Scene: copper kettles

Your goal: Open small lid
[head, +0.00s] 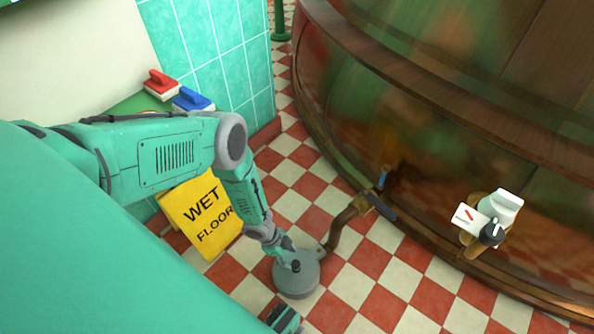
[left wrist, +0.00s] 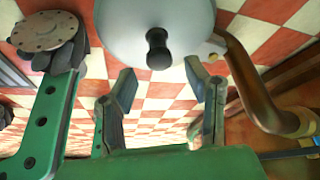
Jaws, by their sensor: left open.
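The small lid (head: 298,278) is a grey round cover with a black knob (head: 296,266), low over the checkered floor in the head view. In the left wrist view the pale lid (left wrist: 120,30) fills the top middle, and its black knob (left wrist: 158,48) points toward me. My left gripper (head: 288,250) reaches down to the lid's far edge, close to the knob. In the left wrist view my left gripper (left wrist: 162,82) is open, its two fingers apart, with the knob just beyond the gap between them and nothing held. Contact with the lid does not show.
A curved copper pipe (head: 340,228) with a valve runs from the lid to the large copper kettle (head: 345,110). A yellow wet floor sign (head: 205,215) stands left of my arm. A bracket with a white device (head: 500,208) is at right.

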